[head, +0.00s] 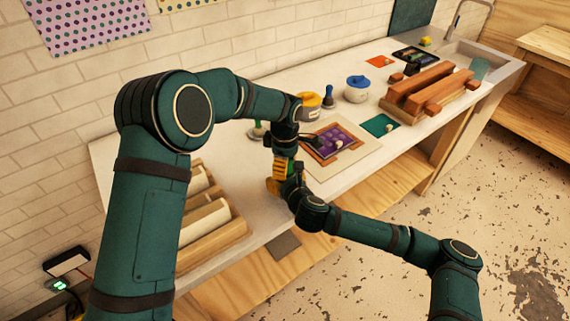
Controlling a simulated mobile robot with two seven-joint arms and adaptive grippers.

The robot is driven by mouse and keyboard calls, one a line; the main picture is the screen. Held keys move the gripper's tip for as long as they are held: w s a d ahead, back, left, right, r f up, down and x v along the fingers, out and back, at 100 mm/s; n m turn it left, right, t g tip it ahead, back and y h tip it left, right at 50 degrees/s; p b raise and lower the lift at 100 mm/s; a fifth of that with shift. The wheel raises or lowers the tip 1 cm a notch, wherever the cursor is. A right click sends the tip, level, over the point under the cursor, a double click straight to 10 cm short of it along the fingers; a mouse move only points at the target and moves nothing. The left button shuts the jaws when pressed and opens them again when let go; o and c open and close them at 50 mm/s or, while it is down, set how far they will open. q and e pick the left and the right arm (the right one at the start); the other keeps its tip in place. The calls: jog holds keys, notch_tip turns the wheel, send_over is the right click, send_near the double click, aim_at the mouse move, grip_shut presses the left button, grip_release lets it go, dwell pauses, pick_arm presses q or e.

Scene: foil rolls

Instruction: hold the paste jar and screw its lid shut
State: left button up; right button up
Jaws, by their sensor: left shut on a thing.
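My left gripper (282,155) points down over the front edge of the counter, left of a framed purple panel. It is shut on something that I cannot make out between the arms. My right gripper (279,182) meets it from below, close to a small yellow and orange area; whether its jaws are open is hidden. A white jar with a blue lid (357,88) stands upright at the back of the counter. A pale jar with a yellow lid (309,105) stands behind my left wrist, partly covered. I cannot tell which is the paste jar.
The framed purple panel (335,146) lies beside the grippers. A blue-topped tool (328,96) stands between the jars. A green card (380,125) and a wooden rack with reddish bars (430,88) lie right. A wooden tray with pale rolls (212,235) is at left. A sink is far right.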

pick_arm(q)
jog(key=shift+f, duration=0.45)
pick_arm(e)
grip_shut()
pick_arm(q)
jog(key=m, duration=1.2)
jog(key=shift+m, duration=0.3)
jog(key=m, duration=0.4)
jog(key=shift+a, duration=0.1)
jog(key=o, duration=0.8)
